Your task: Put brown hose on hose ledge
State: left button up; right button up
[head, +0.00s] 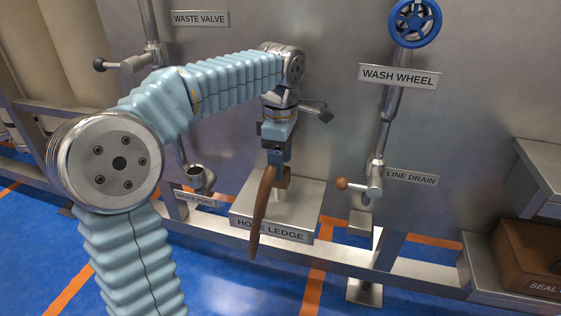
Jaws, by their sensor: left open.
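My left gripper (276,160) points down above the hose ledge (306,204), a metal block with a printed label on its front. Its jaws are open. The brown hose (261,212) is directly below the jaws, its top at or between the fingertips. One long end hangs down in front of the ledge and partly covers the label, and a shorter part shows behind it to the right. I cannot tell whether the hose touches the fingers, or exactly how it rests on the ledge. My right gripper is out of the picture.
A valve with a brown knob (342,184) and the line drain sign (411,177) stand right of the ledge. The waste port (199,180) is to the left. A blue wash wheel (414,22) is above right. A brown seal box (527,262) sits at far right.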

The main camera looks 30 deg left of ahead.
pick_arm(q)
notch_tip(320, 180, up, 11)
jog(key=p, duration=0.3)
jog(key=shift+r, duration=0.15)
